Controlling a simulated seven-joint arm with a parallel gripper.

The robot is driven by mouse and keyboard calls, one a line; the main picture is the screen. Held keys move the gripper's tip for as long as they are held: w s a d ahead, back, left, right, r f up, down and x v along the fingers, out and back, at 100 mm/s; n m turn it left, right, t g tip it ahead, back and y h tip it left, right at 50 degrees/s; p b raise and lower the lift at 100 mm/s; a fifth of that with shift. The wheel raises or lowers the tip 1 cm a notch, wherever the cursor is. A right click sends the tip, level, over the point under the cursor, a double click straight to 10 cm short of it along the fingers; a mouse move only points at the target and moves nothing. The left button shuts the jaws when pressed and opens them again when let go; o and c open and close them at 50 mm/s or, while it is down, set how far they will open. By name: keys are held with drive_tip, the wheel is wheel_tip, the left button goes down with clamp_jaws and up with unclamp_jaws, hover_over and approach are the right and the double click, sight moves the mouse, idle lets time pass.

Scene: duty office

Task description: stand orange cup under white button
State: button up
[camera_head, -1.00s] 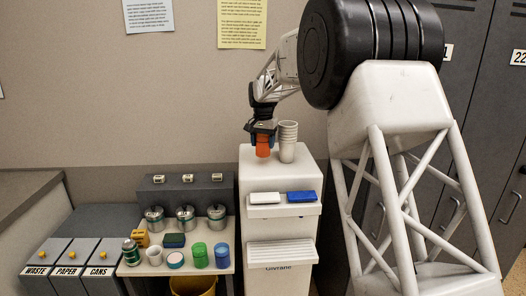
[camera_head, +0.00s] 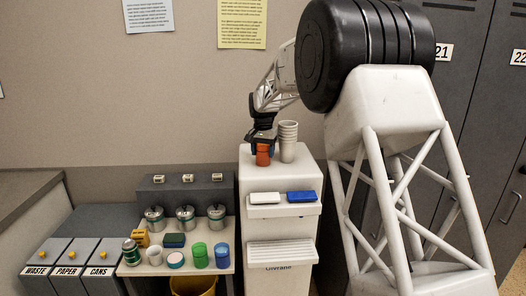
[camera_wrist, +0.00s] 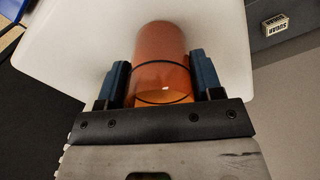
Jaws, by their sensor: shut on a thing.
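The orange cup (camera_head: 263,158) is at the top left of the white dispenser (camera_head: 285,235), left of a stack of pale cups (camera_head: 288,140). My gripper (camera_head: 262,146) is shut on it from above. In the wrist view the cup (camera_wrist: 162,62) sits between the two blue fingers (camera_wrist: 160,85). I cannot tell whether its base touches the dispenser top. The white button (camera_head: 264,198) is on the dispenser front, left of the blue button (camera_head: 302,197). Below them is a slatted ledge (camera_head: 282,254).
Left of the dispenser, a small table (camera_head: 150,268) holds a white cup (camera_head: 154,256), a green cup (camera_head: 200,255), a blue cup (camera_head: 222,255) and several other things. Grey bins (camera_head: 75,262) stand further left. Lockers (camera_head: 480,130) stand at the right. The slatted ledge looks clear.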

drive_tip(key=o, duration=0.9)
drive_tip(key=shift+r, duration=0.15)
wheel_tip(320, 180, up, 12)
idle(0.8)
